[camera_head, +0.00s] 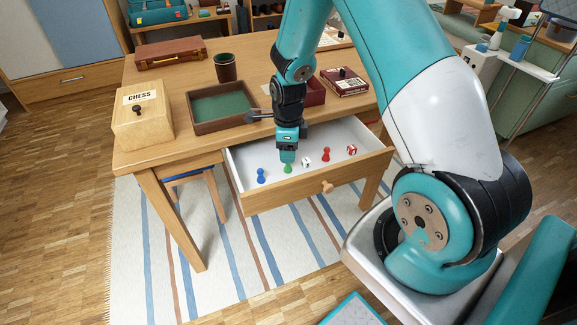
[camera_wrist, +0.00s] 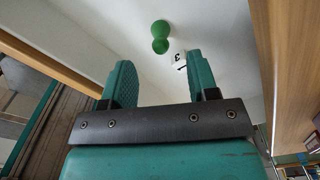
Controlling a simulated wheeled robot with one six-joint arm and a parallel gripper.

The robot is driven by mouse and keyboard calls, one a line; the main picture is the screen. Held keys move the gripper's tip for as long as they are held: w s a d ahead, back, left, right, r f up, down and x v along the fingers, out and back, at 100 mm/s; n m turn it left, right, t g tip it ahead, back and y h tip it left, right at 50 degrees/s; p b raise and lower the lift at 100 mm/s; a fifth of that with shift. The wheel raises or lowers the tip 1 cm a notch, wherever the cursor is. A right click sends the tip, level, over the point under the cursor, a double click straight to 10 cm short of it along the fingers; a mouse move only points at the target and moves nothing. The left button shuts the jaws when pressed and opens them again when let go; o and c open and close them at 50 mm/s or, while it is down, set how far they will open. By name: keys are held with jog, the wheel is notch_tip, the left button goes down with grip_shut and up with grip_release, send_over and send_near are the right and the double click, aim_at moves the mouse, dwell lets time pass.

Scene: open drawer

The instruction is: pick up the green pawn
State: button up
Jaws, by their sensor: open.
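The green pawn (camera_head: 288,168) stands in the open white-lined drawer (camera_head: 243,163), between a blue pawn and a white die. In the wrist view the green pawn (camera_wrist: 161,37) shows whole, beyond the fingertips and roughly in line with the gap between them. My gripper (camera_head: 287,157) is over the drawer, just above the green pawn in the head view. In the wrist view my gripper (camera_wrist: 158,78) has its two teal fingers apart with nothing between them. The fingers do not appear to touch the pawn.
In the drawer are a blue pawn (camera_head: 261,176), a near die (camera_head: 306,161), a red pawn (camera_head: 326,154) and another die (camera_head: 351,150). The die (camera_wrist: 179,60) sits close to the right finger in the wrist view. A green-lined tray (camera_head: 222,107) and chess box (camera_head: 143,117) stand on the table.

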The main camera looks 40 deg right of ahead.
aim_at(288, 165)
jog(key=shift+f, duration=3.05)
grip_shut()
